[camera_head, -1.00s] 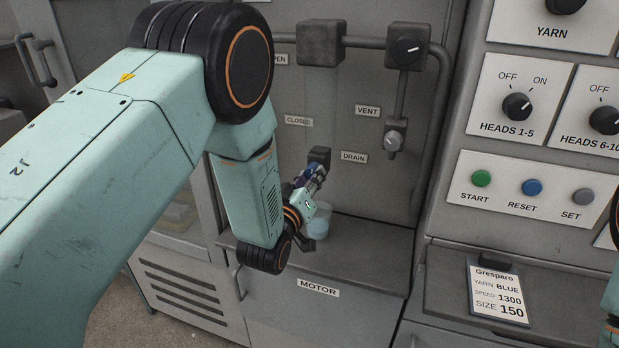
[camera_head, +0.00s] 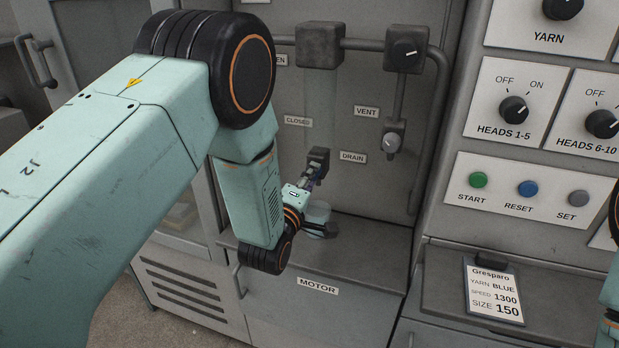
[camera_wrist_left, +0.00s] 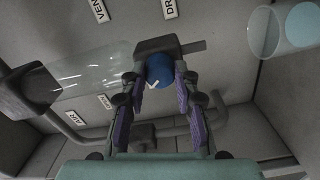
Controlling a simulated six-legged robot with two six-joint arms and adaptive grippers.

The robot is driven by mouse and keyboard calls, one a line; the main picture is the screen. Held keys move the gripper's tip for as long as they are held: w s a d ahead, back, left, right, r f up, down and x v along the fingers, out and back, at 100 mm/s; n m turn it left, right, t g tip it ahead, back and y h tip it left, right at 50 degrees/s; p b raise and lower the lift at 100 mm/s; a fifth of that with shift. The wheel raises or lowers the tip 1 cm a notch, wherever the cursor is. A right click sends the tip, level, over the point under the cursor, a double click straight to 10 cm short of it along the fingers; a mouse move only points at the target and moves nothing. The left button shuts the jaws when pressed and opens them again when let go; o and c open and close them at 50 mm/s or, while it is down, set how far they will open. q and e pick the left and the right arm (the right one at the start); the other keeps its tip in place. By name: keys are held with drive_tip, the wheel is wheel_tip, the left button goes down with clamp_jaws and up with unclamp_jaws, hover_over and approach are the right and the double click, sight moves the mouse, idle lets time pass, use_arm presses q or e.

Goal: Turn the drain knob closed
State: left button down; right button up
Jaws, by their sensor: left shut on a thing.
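The drain knob (camera_wrist_left: 158,70) is blue with a white pointer mark. It sits on the dark drain valve block (camera_wrist_left: 158,46) and shows in the left wrist view between my left gripper's fingers. My left gripper (camera_wrist_left: 160,84) is shut on this knob, one purple-padded finger on each side. In the head view the left gripper (camera_head: 314,174) reaches up to the drain block (camera_head: 319,156), left of the DRAIN label (camera_head: 353,157). There the knob is mostly hidden by the fingers. My right gripper is out of view; only a bit of that arm shows at the right edge.
A clear cup with pale blue liquid (camera_head: 318,212) stands on the ledge (camera_head: 370,240) below the drain, close to my wrist. A clear cylinder (camera_wrist_left: 90,70) is beside the block. A vent knob (camera_head: 391,143) and pipes are to the right.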

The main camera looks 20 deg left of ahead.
use_arm(q)
drive_tip(key=shift+n, duration=0.7)
drive_tip(key=c, duration=1)
unclamp_jaws()
drive_tip(key=shift+s, duration=0.1)
drive_tip(key=s, duration=1.1)
drive_tip(key=shift+s+a, duration=0.2)
drive_tip(key=shift+s, duration=0.2)
